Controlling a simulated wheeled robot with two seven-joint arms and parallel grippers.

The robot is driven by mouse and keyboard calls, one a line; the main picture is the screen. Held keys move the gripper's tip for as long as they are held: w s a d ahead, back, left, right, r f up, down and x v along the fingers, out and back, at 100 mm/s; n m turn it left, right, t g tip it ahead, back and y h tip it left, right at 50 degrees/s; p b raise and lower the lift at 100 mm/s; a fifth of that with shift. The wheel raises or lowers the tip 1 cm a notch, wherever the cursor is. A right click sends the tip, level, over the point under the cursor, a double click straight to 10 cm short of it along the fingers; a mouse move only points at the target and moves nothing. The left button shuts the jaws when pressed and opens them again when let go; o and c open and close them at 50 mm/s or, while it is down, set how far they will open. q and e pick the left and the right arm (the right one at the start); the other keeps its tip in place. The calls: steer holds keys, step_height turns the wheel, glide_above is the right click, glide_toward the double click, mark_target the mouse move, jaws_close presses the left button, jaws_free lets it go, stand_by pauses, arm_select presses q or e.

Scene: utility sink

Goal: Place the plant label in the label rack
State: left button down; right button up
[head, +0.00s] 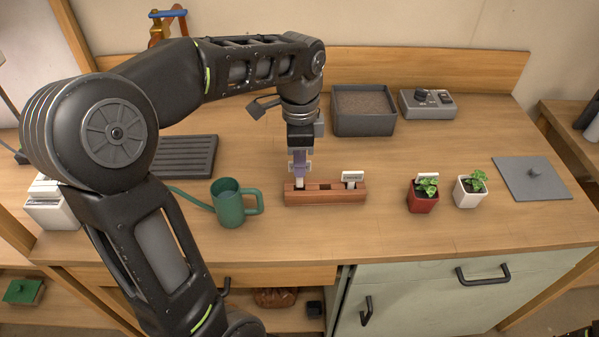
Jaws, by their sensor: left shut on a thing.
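The label rack (325,195) is a reddish-brown wooden block near the middle of the worktop. A white label (352,176) with dark lettering stands upright in its right part. My left gripper (301,165) points down over the rack's left end and is shut on the plant label. The plant label (300,183) shows as a small pale piece between and below the fingers, at the rack's left part. I cannot tell how far its lower end sits in a slot. My right gripper is not in view.
A green watering can (231,207) stands left of the rack. A red pot (422,197) and a white pot (469,192) with seedlings stand to the right. A grey soil tray (362,124) and control box (428,105) are behind. The worktop in front of the rack is clear.

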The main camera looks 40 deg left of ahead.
mark_target(300, 187)
arm_select(q)
step_height(300, 187, down, 3)
steer(key=shift+f, duration=0.1)
steer(key=shift+f, duration=0.15)
steer(key=c, duration=1.6)
jaws_free()
steer(key=shift+r, duration=0.2)
step_height(300, 187, up, 8)
steer(key=shift+r, duration=0.2)
step_height(300, 187, up, 4)
steer(key=shift+f+p, duration=0.2)
steer(key=shift+p, duration=1)
